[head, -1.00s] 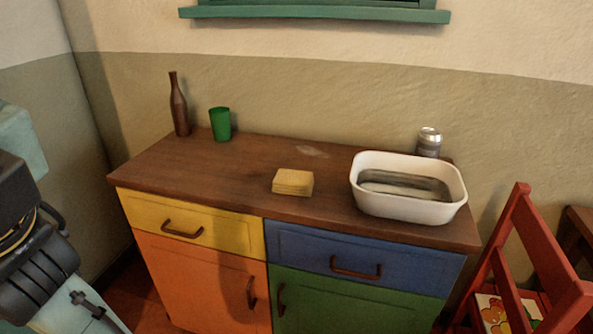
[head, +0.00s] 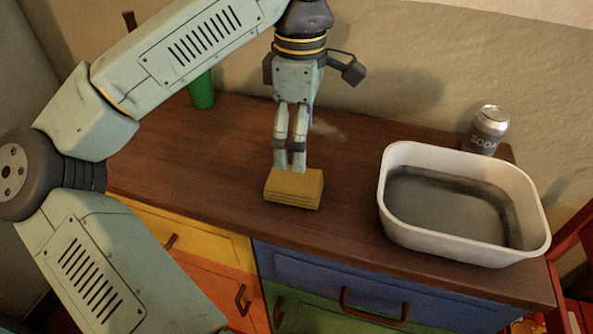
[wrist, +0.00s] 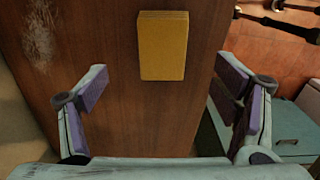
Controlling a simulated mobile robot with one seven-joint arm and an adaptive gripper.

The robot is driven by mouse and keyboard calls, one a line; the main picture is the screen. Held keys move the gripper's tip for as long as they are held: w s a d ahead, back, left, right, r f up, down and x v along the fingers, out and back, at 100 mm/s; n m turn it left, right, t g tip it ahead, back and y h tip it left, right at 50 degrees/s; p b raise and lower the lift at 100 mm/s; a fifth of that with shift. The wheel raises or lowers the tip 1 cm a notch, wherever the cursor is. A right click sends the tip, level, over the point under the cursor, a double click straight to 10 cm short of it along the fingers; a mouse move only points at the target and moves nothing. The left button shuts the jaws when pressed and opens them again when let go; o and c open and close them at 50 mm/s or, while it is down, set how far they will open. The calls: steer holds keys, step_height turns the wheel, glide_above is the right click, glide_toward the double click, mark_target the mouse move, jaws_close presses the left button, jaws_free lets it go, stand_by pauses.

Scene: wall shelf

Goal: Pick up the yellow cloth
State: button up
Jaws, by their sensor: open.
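The yellow cloth (head: 293,189) is a small folded block lying on the wooden top of the cabinet, near its front edge. In the wrist view the cloth (wrist: 163,46) lies ahead of the fingers, above the middle of the gap between them. My gripper (head: 291,168) points down just behind and over the cloth in the head view. In the wrist view my gripper (wrist: 168,100) is open and empty, its two fingers wide apart. From these views I cannot tell how high the fingertips are above the cloth.
A white basin (head: 391,225) stands to the right on the cabinet top (head: 235,150), with a soda can (head: 490,128) behind it. A green cup (head: 202,92) stands at the back left, partly hidden by my arm. The wood around the cloth is clear.

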glide_above(294, 178)
steer(key=f, duration=0.4)
steer(key=shift+d+f, duration=0.1)
steer(key=shift+d, duration=0.3)
steer(key=f+p, duration=0.1)
steer(key=f, duration=0.1)
steer(key=a+f+p, duration=0.1)
steer(key=f, duration=0.1)
steer(key=shift+f, duration=0.1)
steer(key=shift+d+f, duration=0.1)
steer(key=shift+f, duration=0.45)
steer(key=c, duration=1.1)
